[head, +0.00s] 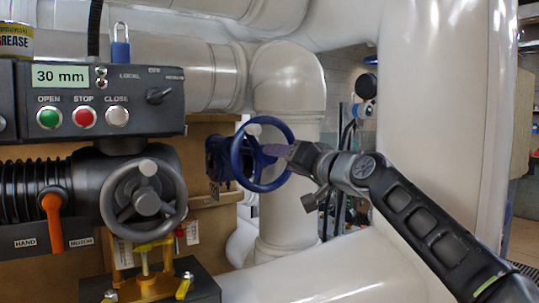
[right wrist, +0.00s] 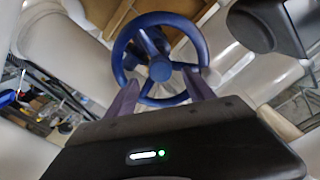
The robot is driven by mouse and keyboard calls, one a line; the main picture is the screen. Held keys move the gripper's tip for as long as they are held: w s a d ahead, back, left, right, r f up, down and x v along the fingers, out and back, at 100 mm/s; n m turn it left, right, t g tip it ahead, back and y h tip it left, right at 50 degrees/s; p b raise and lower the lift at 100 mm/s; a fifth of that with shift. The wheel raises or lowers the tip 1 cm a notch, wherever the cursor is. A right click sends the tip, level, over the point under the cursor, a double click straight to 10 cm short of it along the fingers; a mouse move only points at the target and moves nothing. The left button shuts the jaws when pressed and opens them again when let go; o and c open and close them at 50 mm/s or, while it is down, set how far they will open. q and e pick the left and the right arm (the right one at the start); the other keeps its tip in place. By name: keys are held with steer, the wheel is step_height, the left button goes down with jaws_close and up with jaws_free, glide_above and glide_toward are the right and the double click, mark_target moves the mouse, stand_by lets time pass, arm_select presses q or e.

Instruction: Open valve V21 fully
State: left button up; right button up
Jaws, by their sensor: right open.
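In the head view a grey actuator (head: 100,72) shows "30 mm" above green OPEN (head: 49,117), red STOP (head: 84,116) and pale CLOSE (head: 117,117) buttons. Below it is a grey handwheel (head: 116,212) with a knob. A blue handwheel (head: 235,166) stands to its right, and also shows in the right wrist view (right wrist: 122,45). My right gripper (head: 280,151) is open at the blue wheel. In the wrist view its purple fingers lie either side of the hub, over the lower rim; contact is unclear. No V21 label is readable. My left gripper is out of view.
An orange lever (head: 52,220) hangs down between HAND and MOTOR marks. A black selector knob (head: 158,95) sits beside LOCAL. A blue padlock (head: 120,47) and a grease tin (head: 15,40) are on top. Thick white pipes (head: 440,110) crowd the right and back.

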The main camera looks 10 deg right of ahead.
steer(key=shift+r, duration=0.1)
steer(key=m+p, duration=0.2)
steer(key=m, duration=0.3)
